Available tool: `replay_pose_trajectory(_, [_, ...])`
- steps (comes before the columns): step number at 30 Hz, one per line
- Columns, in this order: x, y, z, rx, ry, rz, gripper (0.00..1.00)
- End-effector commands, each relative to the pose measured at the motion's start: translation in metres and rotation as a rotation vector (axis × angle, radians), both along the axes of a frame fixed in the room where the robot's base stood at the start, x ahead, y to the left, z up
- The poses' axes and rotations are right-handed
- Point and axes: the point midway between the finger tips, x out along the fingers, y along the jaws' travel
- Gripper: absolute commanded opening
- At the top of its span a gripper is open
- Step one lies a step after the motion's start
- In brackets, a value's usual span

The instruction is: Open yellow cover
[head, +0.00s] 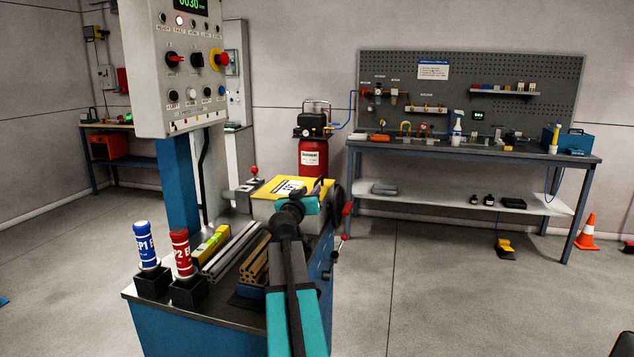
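The yellow cover (264,188) lies flat on top of a cream-coloured box (263,209) at the back of the blue workbench, and looks shut. A white label with dark markings is on it. My arm reaches up from the bottom of the picture, and my gripper (318,187) is at the cover's right edge. The wrist hides the cover's front right part. The fingers are small and dark, so I cannot tell whether they are open or touch the cover.
A control panel (180,100) on a blue post stands left of the cover. A blue bottle (146,245) and a red bottle (181,253) stand at the bench's front left. Red-knobbed handles (347,209) stick out right of the box.

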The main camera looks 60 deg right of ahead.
Motion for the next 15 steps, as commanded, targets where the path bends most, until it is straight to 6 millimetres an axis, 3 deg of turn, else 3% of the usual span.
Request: replay_pose_trajectory(15, [0.016, -0.047, 0.001, -0.001, 0.001, 0.001, 0.28])
